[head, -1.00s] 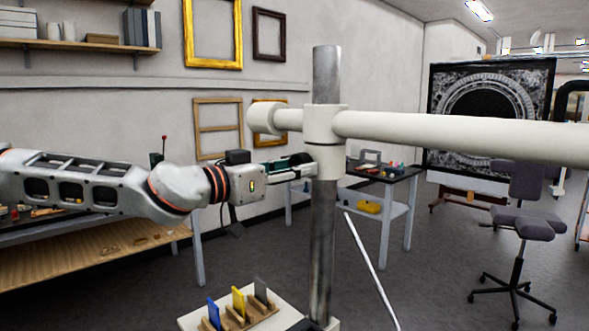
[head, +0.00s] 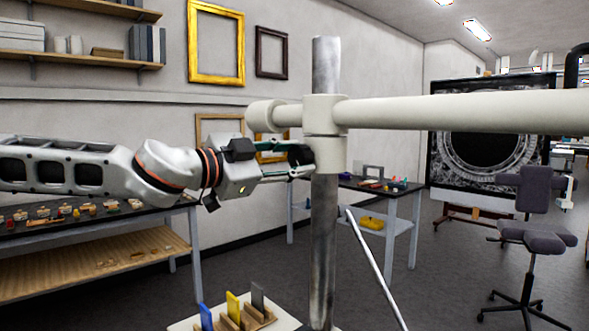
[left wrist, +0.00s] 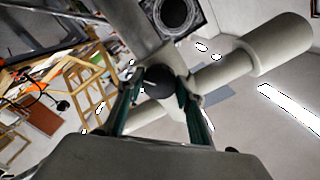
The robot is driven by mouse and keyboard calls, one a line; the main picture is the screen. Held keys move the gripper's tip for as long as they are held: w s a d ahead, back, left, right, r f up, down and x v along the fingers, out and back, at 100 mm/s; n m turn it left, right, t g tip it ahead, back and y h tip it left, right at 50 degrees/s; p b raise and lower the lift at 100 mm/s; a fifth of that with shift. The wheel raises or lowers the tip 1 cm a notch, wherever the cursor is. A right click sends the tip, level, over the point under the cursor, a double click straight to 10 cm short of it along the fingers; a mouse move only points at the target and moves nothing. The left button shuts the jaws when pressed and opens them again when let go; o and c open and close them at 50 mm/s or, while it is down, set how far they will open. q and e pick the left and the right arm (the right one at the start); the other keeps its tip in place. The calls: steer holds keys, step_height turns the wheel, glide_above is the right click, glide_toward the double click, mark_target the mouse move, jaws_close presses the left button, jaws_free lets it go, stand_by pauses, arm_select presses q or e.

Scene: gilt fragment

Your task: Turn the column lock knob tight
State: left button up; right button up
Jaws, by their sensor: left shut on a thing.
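The column lock knob (head: 302,154) is a dark round knob on the left side of the cream collar (head: 331,152), which sits around the upright metal column (head: 323,230). My left gripper (head: 297,163) comes in from the left and is shut on the knob. In the left wrist view the dark knob (left wrist: 158,80) with a pale line on it lies between the two green-grey fingers of the gripper (left wrist: 158,88). The fingers partly hide the knob in the head view. My right gripper is not in view.
A thick cream arm (head: 460,112) runs right from the column above my gripper. A thin pale rod (head: 375,268) slants down right of the column. Upright blue, yellow and grey plates stand in a wooden holder (head: 248,318) below. A side table (head: 385,188) stands behind.

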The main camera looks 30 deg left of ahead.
arm_select(q)
steer(key=m, duration=0.1)
steer(key=m+b, duration=0.1)
steer(key=m, duration=0.1)
steer(key=shift+f, duration=0.25)
steer(key=shift+r+m+b, duration=0.15)
steer(key=shift+m+b, duration=0.4)
steer(key=shift+m, duration=0.85)
steer(key=o, duration=1.1)
steer(key=shift+r, duration=0.1)
steer(key=v, duration=1.2)
steer(key=shift+a, duration=0.1)
